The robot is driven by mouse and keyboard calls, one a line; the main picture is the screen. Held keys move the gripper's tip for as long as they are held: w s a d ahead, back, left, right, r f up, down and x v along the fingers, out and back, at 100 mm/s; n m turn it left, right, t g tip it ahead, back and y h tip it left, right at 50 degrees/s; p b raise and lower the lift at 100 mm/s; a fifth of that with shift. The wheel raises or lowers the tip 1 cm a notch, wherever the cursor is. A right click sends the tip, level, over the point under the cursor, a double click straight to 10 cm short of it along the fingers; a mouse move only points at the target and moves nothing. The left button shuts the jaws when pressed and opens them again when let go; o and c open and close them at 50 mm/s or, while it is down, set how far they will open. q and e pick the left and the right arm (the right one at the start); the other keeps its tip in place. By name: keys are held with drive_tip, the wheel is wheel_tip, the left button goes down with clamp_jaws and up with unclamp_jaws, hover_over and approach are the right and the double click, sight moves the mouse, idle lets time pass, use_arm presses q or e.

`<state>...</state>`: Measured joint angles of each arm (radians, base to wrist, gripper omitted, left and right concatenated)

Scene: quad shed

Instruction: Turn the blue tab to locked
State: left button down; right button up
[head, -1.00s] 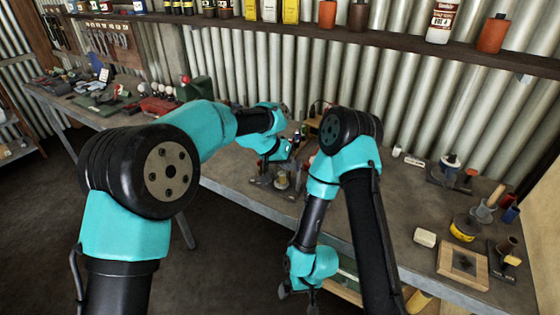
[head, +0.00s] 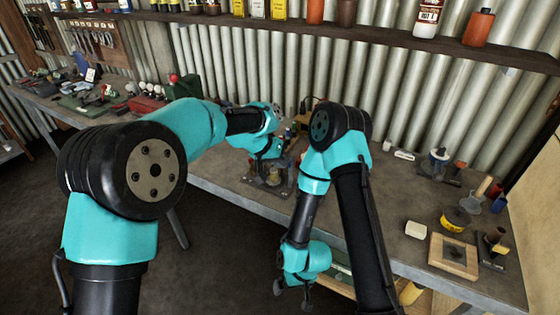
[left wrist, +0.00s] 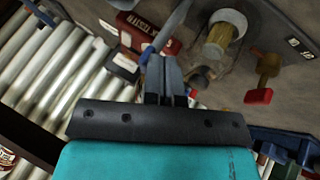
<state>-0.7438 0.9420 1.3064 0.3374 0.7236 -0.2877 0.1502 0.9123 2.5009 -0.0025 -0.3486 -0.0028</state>
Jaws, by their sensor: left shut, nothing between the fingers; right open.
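In the left wrist view my left gripper (left wrist: 166,72) is shut and empty, its fingers pointing at a bench fixture. A blue strip (left wrist: 172,28) runs down to the left side of the fingertips; I cannot tell whether it is the tab or a hose, or whether they touch. Beside it is a brass fitting (left wrist: 222,38) with a clear, pale ring. A red tab (left wrist: 258,96) on a brass valve is to the right. In the head view the fixture (head: 272,177) sits below my left gripper, whose arm partly hides it. My right gripper (head: 292,292) is open, low in front of the bench.
A dark red box with "TESTER" lettering (left wrist: 138,28) is close to the left fingers. The workbench (head: 380,215) holds a wooden frame (head: 454,256), a yellow tin (head: 455,219) and a white block (head: 416,230) at right. A corrugated wall and shelf (head: 400,38) stand behind.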

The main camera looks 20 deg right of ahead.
use_arm(q)
drive_tip(key=shift+s+n, duration=0.1)
drive_tip(key=shift+n, duration=0.2)
drive_tip(key=shift+s+d, duration=0.1)
drive_tip(key=shift+s, duration=0.25)
drive_tip(key=shift+s+d, duration=0.95)
drive_tip(key=shift+s, duration=0.25)
drive_tip(key=shift+s+d+t, duration=0.2)
drive_tip(key=shift+d+t, duration=0.1)
drive_tip(key=shift+d, duration=0.15)
idle(0.5)
drive_tip(key=shift+w+r, duration=0.1)
drive_tip(key=shift+w, duration=0.05)
